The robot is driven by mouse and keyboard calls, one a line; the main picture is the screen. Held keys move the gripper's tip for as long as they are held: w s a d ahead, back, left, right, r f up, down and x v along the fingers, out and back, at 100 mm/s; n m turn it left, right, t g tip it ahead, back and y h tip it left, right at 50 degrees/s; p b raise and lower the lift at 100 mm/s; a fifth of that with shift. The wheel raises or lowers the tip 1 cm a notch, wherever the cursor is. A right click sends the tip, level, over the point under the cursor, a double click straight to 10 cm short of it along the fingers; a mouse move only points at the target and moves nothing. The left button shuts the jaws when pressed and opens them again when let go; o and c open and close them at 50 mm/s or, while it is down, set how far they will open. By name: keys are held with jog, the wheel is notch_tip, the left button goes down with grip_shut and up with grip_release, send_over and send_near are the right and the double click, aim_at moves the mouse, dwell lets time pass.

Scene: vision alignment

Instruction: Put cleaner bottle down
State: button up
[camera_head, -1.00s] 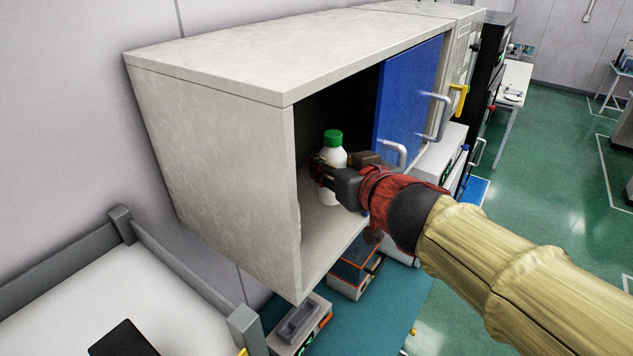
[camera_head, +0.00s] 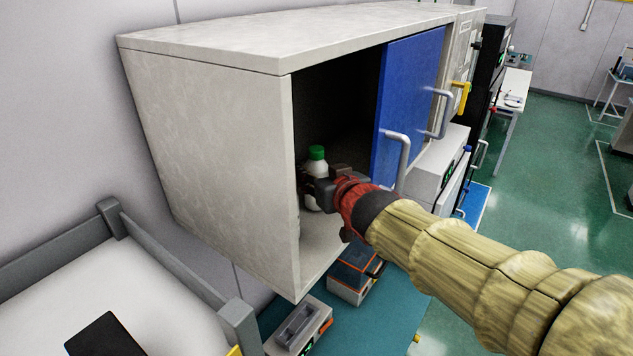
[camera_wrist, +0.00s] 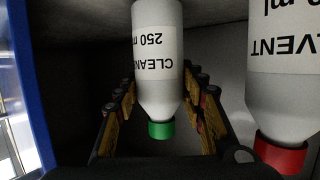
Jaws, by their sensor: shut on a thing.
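The cleaner bottle (camera_head: 317,168) is white with a green cap and stands upright inside the open grey wall cabinet (camera_head: 220,160). My gripper (camera_head: 318,188) reaches in through the open front and is shut around the bottle's body. The wrist view, which is upside down, shows the cleaner bottle (camera_wrist: 158,60) and its label between the two fingers of my gripper (camera_wrist: 160,100). The bottle's base is hidden, so I cannot tell whether it touches the cabinet floor (camera_head: 318,250).
A solvent bottle (camera_wrist: 280,85) with a red cap stands close beside my gripper in the wrist view. A blue sliding door (camera_head: 408,100) with a metal handle (camera_head: 398,160) covers the cabinet's right part. Devices (camera_head: 300,325) sit on the bench below.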

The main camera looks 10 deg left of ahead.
jog(key=shift+f, duration=0.2)
jog(key=shift+f, duration=0.15)
jog(key=o, duration=0.9)
jog(key=shift+f, duration=0.15)
jog(key=o, duration=0.5)
jog(key=shift+r, duration=0.2)
